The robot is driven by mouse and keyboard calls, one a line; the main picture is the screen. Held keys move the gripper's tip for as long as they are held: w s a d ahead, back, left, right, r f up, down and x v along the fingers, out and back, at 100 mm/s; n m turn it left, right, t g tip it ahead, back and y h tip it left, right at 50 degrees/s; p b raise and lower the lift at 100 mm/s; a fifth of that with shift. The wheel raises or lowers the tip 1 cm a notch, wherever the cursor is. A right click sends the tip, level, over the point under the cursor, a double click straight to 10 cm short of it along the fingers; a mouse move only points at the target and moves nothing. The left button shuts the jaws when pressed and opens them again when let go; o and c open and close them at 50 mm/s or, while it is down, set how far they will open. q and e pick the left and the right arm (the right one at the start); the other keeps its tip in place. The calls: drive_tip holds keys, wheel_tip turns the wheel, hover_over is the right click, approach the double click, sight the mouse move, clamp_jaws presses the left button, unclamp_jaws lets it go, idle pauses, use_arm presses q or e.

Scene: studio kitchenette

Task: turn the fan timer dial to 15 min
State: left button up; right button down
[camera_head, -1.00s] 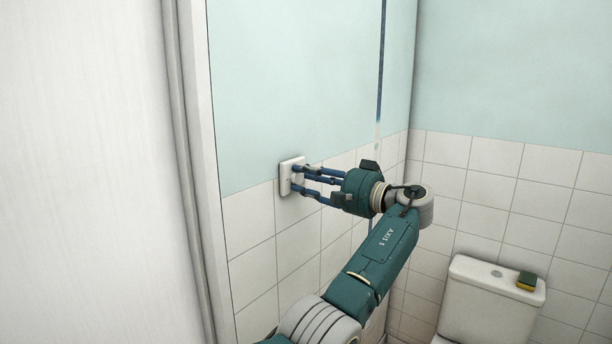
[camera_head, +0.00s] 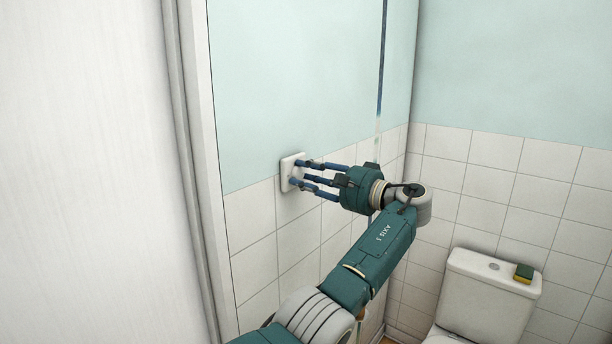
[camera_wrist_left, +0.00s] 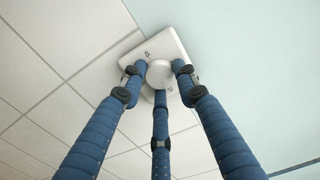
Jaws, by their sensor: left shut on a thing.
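The fan timer is a white square plate (camera_head: 287,170) on the left wall, at the top edge of the tiles. It also shows in the left wrist view (camera_wrist_left: 175,42), where its round white dial (camera_wrist_left: 160,74) sits at the plate's middle. My left gripper (camera_head: 298,175) is at the plate, with its blue fingers closed around the dial. In the left wrist view the fingertips (camera_wrist_left: 160,82) touch the dial from several sides. My right gripper is not in view.
A white door or panel (camera_head: 90,170) fills the left side. A toilet cistern (camera_head: 486,290) with a yellow and green sponge (camera_head: 523,273) on it stands at lower right.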

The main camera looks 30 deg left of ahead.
use_arm(q)
drive_tip(key=shift+w+r, duration=0.1)
drive_tip(key=shift+r, duration=0.3)
drive_tip(key=o, duration=1)
drive_tip(key=shift+o, duration=0.9)
drive_tip(key=shift+w+f, duration=0.1)
drive_tip(key=shift+f, duration=0.05)
drive_tip(key=shift+d+f, duration=0.1)
drive_tip(key=shift+f, duration=0.1)
drive_tip(key=d, duration=1.2)
drive_tip(key=shift+s, duration=0.4)
